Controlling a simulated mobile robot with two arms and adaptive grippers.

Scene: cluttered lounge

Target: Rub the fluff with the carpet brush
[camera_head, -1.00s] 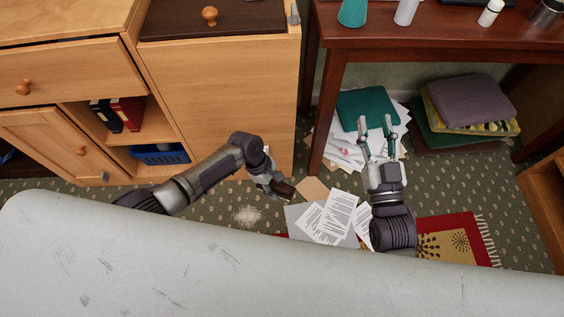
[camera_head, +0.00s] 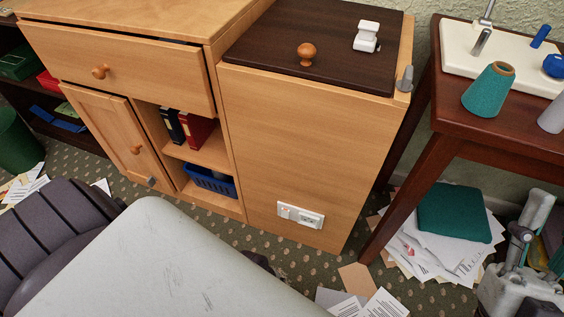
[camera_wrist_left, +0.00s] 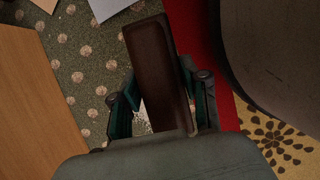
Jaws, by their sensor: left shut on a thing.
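The carpet brush (camera_wrist_left: 158,75) is a dark brown block. In the left wrist view it lies between the two fingers of my left gripper (camera_wrist_left: 160,105), which is shut on it. Patterned green carpet shows beside it; its bristles are hidden. A small pale patch (camera_wrist_left: 142,121) shows beside the brush between the fingers; I cannot tell if it is fluff or paper. In the head view my pale body hides most of the left gripper and the floor where fluff could lie. My right gripper (camera_head: 532,226) is at the right edge, partly cut off, its fingers apart and empty.
A wooden cabinet (camera_head: 300,150) with a socket panel (camera_head: 300,215) stands ahead. A dark red table (camera_head: 465,125) is at the right, with papers and a green cushion (camera_head: 454,212) under it. Loose papers (camera_head: 382,304) lie in front. A red rug (camera_wrist_left: 207,50) is beside the brush.

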